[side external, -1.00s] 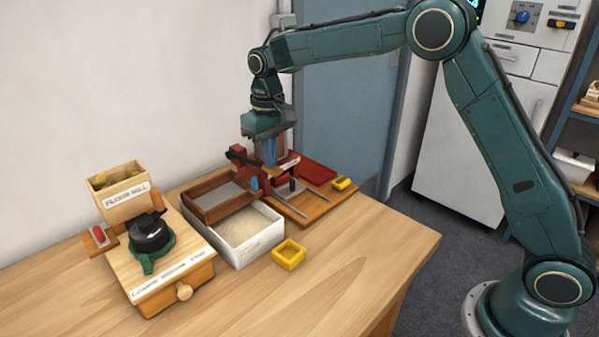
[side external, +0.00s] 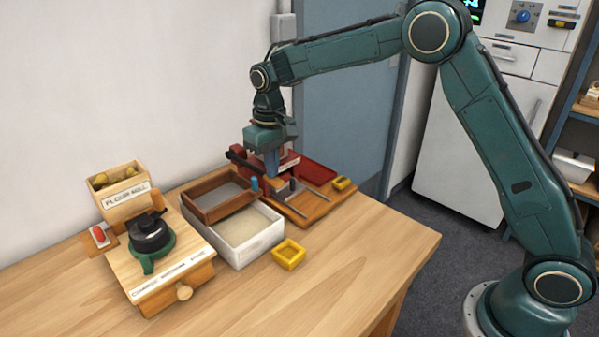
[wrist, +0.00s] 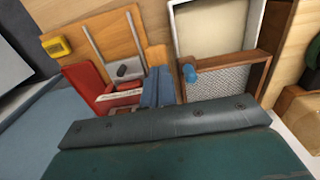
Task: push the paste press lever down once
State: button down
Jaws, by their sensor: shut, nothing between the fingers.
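The red paste press (side external: 296,162) stands on a wooden board (side external: 318,206) at the back of the table, with two metal rails running toward the front. It also shows in the wrist view (wrist: 90,88). My gripper (side external: 272,176) is shut and empty, pointing down at the press. In the wrist view its blue fingers (wrist: 158,86) are together, close beside the press's pale-labelled bar (wrist: 120,97). The lever is largely hidden behind my gripper, and I cannot tell whether the fingers touch it. A dark knob-like end (side external: 234,154) sticks out left of the press.
A brown sieve tray (side external: 213,210) with a blue knob rests on a white bin (side external: 242,260) left of the press. Yellow boxes (side external: 289,254) and (side external: 341,183) stand nearby. The flour mill (side external: 128,190) is at the left. The table's front right is clear.

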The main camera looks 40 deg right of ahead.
jog(key=shift+s+f, duration=0.1)
jog(key=shift+f, duration=0.2)
jog(key=shift+s+f, duration=0.15)
jog(key=shift+f, duration=1.2)
jog(key=shift+w+r, duration=0.2)
jog(key=shift+r, duration=2.2)
jog(key=shift+w+r, duration=0.2)
jog(key=shift+r, duration=2.2)
jog(key=shift+r, duration=0.15)
notch_tip(320, 180, up, 5)
jog(key=shift+f, duration=0.15)
